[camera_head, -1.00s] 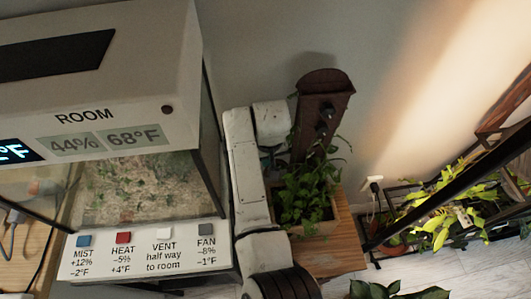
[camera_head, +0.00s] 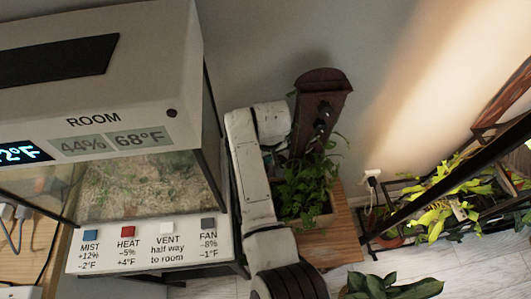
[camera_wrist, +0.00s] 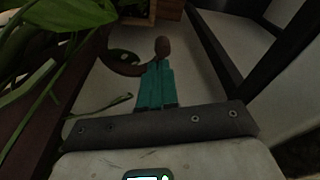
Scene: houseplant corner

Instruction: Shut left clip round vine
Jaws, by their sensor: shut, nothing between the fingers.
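In the wrist view my gripper (camera_wrist: 159,68) shows as teal fingers, shut together and empty. A brown curved clip part (camera_wrist: 126,66) with a rounded knob (camera_wrist: 162,47) lies at the fingertips; whether the fingers touch it is unclear. I cannot tell whether a vine lies inside the clip. Green vine leaves (camera_wrist: 72,18) hang at the upper left, beside a dark brown board edge (camera_wrist: 85,85). In the head view the brown board (camera_head: 318,92) carries dark clips (camera_head: 323,111) above the leafy vine (camera_head: 305,185). My arm hides the gripper there.
The vine grows in a wooden planter (camera_head: 326,219) on a wooden stand (camera_head: 345,225). A glass terrarium (camera_head: 145,185) with a button panel (camera_head: 150,240) stands left of my arm. A black rack (camera_head: 425,215) with yellow-green plants is at the right. Another leafy plant (camera_head: 385,287) is at the bottom.

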